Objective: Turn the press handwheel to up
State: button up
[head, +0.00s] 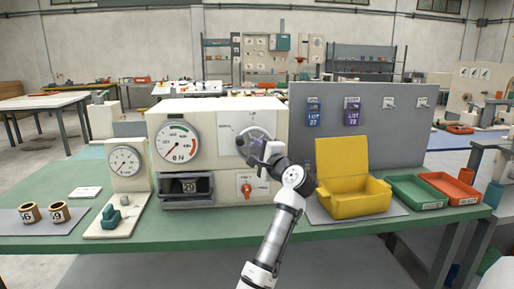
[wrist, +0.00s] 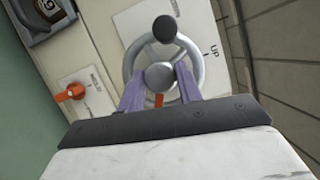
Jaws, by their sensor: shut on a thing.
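The press handwheel (head: 262,132) is a grey spoked wheel on the front of a white cabinet. My gripper (head: 263,152) is at the wheel and hides part of it. In the wrist view, the purple fingers of my gripper (wrist: 160,78) are shut on the middle of the handwheel (wrist: 129,66), one on each side of the round hub. A dark round knob (wrist: 164,28) sits at the rim, away from my palm. An orange pointer (wrist: 159,100) shows between the fingers. The "UP" mark (wrist: 213,50) is on the panel right of the wheel.
The switch also shows in the wrist view (wrist: 70,92). A yellow open box (head: 352,205) stands right of my arm, with green and red trays beyond.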

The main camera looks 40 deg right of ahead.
jog(key=n+p, duration=0.1)
jog(key=n, duration=0.1)
jog(key=n+g, duration=0.1)
jog(key=n, duration=0.1)
jog(key=n+g+p, duration=0.1)
jog(key=shift+r+n+p, duration=0.25)
jog(key=shift+n+p, duration=0.1)
jog(key=shift+n, duration=0.05)
jog(key=n+g+h+p, duration=0.1)
jog(key=n+g+p, duration=0.1)
jog(key=n, duration=0.2)
jog(key=n+g+h+p, duration=0.1)
jog(key=n+g+h, duration=0.1)
jog(key=n, duration=0.1)
jog(key=shift+a+n, duration=0.1)
jog(key=shift+n, duration=0.3)
jog(key=n+h, duration=0.1)
jog(key=n, duration=0.1)
jog(key=n+g+h, duration=0.1)
jog(key=n, duration=0.1)
jog(key=shift+w+a+g+h, duration=0.1)
jog(key=shift+g+h, duration=0.2)
jog(key=o, duration=1)
